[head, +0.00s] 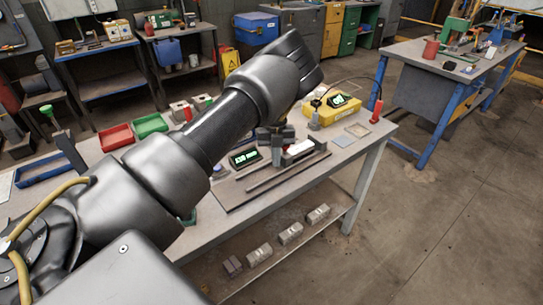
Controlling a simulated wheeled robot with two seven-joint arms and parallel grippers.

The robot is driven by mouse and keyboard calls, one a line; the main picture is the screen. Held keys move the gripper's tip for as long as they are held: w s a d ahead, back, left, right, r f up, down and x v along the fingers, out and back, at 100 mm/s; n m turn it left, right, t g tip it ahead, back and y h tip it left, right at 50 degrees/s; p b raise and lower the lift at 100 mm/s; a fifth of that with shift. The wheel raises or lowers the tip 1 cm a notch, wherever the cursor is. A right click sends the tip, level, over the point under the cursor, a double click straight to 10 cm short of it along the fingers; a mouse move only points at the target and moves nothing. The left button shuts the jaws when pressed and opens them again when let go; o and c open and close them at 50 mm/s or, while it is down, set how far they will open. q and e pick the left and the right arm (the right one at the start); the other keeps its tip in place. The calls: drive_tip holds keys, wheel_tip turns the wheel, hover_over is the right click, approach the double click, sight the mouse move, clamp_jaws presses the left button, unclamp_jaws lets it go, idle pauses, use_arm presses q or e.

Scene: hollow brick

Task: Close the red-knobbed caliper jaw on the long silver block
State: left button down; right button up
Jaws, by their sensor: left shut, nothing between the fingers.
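The caliper stands on the workbench, with a dark flat base (235,192), a long rail and a green-lit display (244,158). A pale silver block (300,147) lies at its far right part, partly covered by dark parts. My left gripper (277,160) points down over the caliper, just right of the display, its fingers shut and empty. I cannot tell whether it touches the jaw. My left arm hides much of the bench behind it. I cannot make out the red knob. My right gripper is not in view.
A yellow meter (334,106) with a cable stands behind the caliper, near flat plates (357,130). Red (116,137) and green (150,125) trays sit left of my arm. Several blocks lie on the lower shelf (290,233). The floor at right is clear.

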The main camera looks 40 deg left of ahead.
use_arm(q)
drive_tip(key=shift+w+d, duration=0.15)
drive_tip(key=shift+w, duration=0.35)
drive_tip(key=shift+w+d, duration=0.15)
drive_tip(key=shift+w, duration=0.35)
drive_tip(key=shift+s, duration=0.1)
idle(0.3)
drive_tip(key=shift+s+p, duration=0.3)
drive_tip(key=shift+s+a, duration=0.25)
drive_tip(key=shift+s, duration=0.25)
drive_tip(key=s+d+p+v, duration=0.1)
drive_tip(key=p+v, duration=0.5)
drive_tip(key=v, duration=0.1)
drive_tip(key=shift+r+p, duration=0.4)
drive_tip(key=shift+r, duration=0.2)
